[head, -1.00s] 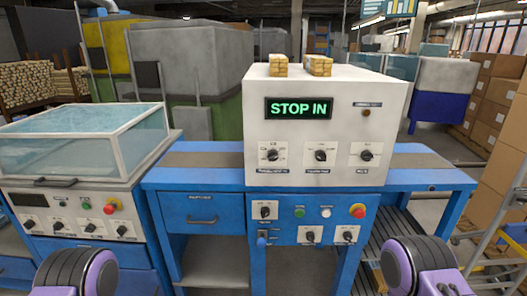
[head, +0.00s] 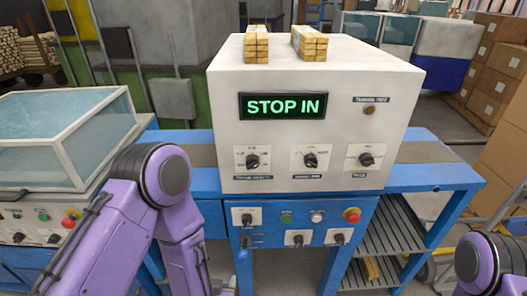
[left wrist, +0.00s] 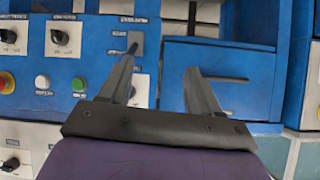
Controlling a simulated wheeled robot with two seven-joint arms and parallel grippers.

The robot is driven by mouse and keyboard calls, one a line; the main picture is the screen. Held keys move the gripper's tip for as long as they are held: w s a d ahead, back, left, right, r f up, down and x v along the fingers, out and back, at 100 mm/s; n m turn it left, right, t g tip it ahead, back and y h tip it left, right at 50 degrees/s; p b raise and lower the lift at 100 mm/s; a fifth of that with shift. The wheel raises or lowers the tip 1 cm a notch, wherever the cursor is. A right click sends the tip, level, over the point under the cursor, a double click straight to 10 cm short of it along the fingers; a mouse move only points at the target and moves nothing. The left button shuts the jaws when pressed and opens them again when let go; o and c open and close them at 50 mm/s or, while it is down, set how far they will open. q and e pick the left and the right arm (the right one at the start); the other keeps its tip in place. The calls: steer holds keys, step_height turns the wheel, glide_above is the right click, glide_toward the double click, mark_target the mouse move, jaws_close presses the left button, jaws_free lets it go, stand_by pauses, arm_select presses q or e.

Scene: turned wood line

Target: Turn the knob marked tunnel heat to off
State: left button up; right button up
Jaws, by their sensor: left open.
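A white cabinet (head: 225,130) carries three black knobs on white plates: a left knob (head: 252,161), a middle knob (head: 311,160) and a right knob (head: 366,159). Their small labels are too blurred to tell surely which is tunnel heat. The middle knob's pointer directions are also unclear. My left arm reaches in front of the machine in the head view, left of the cabinet; its fingers are not clear there. In the left wrist view, my left gripper (left wrist: 162,58) is open and empty, in front of the blue lower panel. My right gripper is not seen.
The cabinet's display (head: 283,106) reads STOP IN. A lamp (head: 369,111) sits right of it. The blue lower panel holds more knobs, a green button (head: 287,218), a white button (head: 317,216) and a red stop button (head: 351,215). Wooden blocks (head: 309,42) lie on top.

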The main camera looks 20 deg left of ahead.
arm_select(q)
steer(key=w+d+r+m+t+p, duration=0.1)
steer(key=w+d+r+t+p, duration=0.25)
steer(key=r, duration=0.85)
steer(key=m+t+y, duration=0.2)
steer(key=t, duration=0.1)
glide_toward(252, 168)
steer(key=p+x, duration=0.3)
steer(key=x, duration=0.5)
steer(key=shift+w+r, duration=0.1)
steer(key=shift+r, duration=0.1)
steer(key=shift+w+a+f, duration=0.1)
steer(key=shift+w+a, duration=0.1)
steer(key=shift+w, duration=0.4)
steer(key=c, duration=1)
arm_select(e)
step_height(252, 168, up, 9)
